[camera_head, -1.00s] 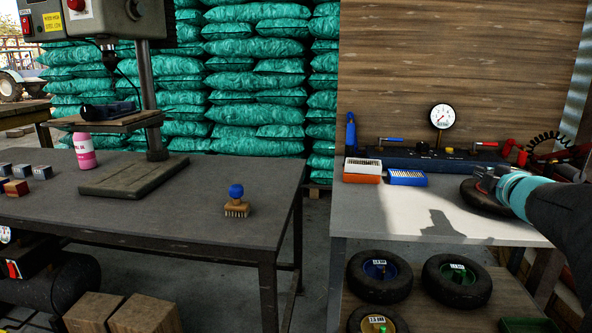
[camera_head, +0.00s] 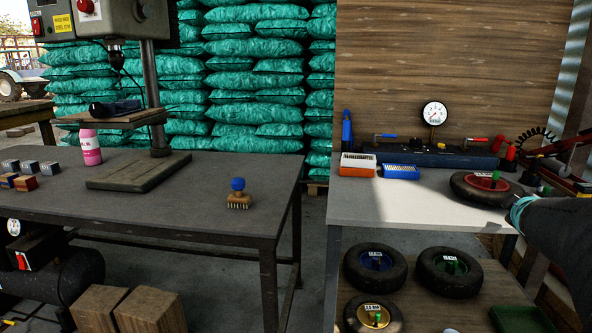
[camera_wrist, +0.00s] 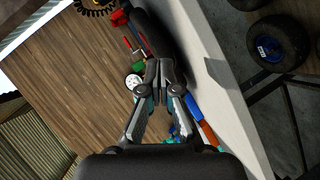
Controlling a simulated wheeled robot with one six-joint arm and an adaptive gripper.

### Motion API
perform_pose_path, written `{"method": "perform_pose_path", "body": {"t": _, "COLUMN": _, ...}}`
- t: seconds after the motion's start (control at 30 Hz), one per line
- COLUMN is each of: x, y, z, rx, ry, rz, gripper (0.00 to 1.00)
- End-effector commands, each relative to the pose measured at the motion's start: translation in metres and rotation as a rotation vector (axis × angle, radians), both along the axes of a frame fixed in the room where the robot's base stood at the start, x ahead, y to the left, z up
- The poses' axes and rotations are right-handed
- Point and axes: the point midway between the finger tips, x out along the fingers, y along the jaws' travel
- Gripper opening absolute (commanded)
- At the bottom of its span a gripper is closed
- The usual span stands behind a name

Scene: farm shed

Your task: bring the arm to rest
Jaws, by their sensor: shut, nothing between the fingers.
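My gripper (camera_wrist: 160,66) shows in the wrist view with its two fingers together and nothing between them. In the head view my dark arm is at the right edge, in front of the light workbench (camera_head: 400,207). Only its teal band shows clearly there, and the fingers cannot be made out. A tyre with a red hub (camera_head: 470,190) lies on the bench just beyond the arm. In the wrist view the fingertips overlap a dark tyre in the picture; I cannot tell the gap.
An orange box (camera_head: 357,169) and a blue box (camera_head: 399,172) stand at the bench's back left, near a pressure gauge (camera_head: 434,114). Several tyres lie on the shelf below. A brush (camera_head: 238,195) sits on the left table (camera_head: 190,219). The bench's front left is bare.

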Motion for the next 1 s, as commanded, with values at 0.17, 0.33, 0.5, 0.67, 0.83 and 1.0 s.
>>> {"method": "perform_pose_path", "body": {"t": 0.17, "x": -0.055, "y": 0.015, "z": -0.043, "rx": 0.252, "ry": 0.051, "rz": -0.258, "gripper": 0.0}}
{"method": "perform_pose_path", "body": {"t": 0.33, "x": -0.122, "y": 0.085, "z": -0.093, "rx": 0.558, "ry": 0.145, "rz": -0.467, "gripper": 0.0}}
{"method": "perform_pose_path", "body": {"t": 0.5, "x": -0.179, "y": 0.174, "z": -0.128, "rx": 0.804, "ry": 0.265, "rz": -0.551, "gripper": 0.0}}
{"method": "perform_pose_path", "body": {"t": 0.67, "x": -0.23, "y": 0.259, "z": -0.147, "rx": 0.98, "ry": 0.383, "rz": -0.52, "gripper": 0.0}}
{"method": "perform_pose_path", "body": {"t": 0.83, "x": -0.255, "y": 0.31, "z": -0.144, "rx": 1.025, "ry": 0.401, "rz": -0.378, "gripper": 0.0}}
{"method": "perform_pose_path", "body": {"t": 1.0, "x": -0.259, "y": 0.327, "z": -0.132, "rx": 1.01, "ry": 0.39, "rz": -0.284, "gripper": 0.0}}
